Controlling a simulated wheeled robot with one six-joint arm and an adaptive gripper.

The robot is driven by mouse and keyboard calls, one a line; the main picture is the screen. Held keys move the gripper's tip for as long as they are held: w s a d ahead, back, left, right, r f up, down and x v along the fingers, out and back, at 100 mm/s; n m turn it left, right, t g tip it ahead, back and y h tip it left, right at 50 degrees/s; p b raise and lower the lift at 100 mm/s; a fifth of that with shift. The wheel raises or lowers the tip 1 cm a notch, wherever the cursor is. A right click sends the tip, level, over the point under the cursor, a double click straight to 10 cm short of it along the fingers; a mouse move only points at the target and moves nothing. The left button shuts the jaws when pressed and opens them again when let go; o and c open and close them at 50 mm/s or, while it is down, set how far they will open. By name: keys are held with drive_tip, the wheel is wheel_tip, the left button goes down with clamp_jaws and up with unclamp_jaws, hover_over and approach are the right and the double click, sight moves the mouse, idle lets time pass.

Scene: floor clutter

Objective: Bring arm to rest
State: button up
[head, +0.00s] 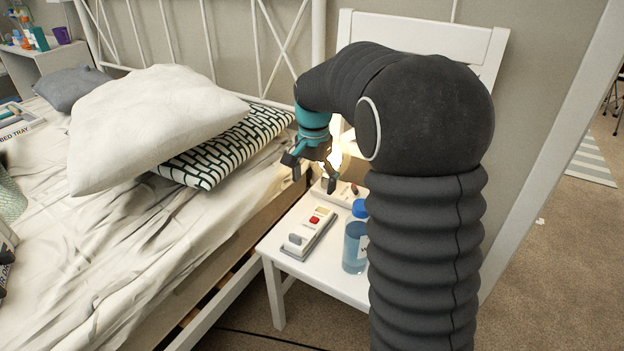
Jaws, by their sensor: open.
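My arm, in a dark ribbed sleeve, rises on the right side of the head view and bends over to the left. My gripper (312,177) hangs from its teal wrist above the back of a white chair seat (300,259). Its dark fingers are apart, and I see nothing between them. A grey-white device with a red button (310,230) lies on the seat below and in front of the gripper. A second similar device (340,190) lies behind it, close to the fingers; I cannot tell whether they touch.
A blue-capped bottle (355,240) stands on the seat beside my arm. A bed (110,270) with a white pillow (155,125) and a patterned pillow (225,145) fills the left. A glowing lamp (336,158) shows behind the gripper. Carpet (555,270) is open at right.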

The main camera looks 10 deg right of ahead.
drive_tip(key=s+r+n+t, duration=0.2)
drive_tip(key=s+r, duration=0.2)
drive_tip(key=s, duration=0.4)
drive_tip(key=s+r+n+t, duration=0.1)
drive_tip(key=s+r+n, duration=0.25)
drive_tip(key=s, duration=0.45)
drive_tip(key=s+a+f+n+t, duration=0.1)
drive_tip(key=s+n+t, duration=0.1)
drive_tip(key=s, duration=1)
drive_tip(key=shift+s+f+n+t, duration=0.25)
drive_tip(key=shift+s+n+t, duration=0.1)
drive_tip(key=shift+n, duration=0.4)
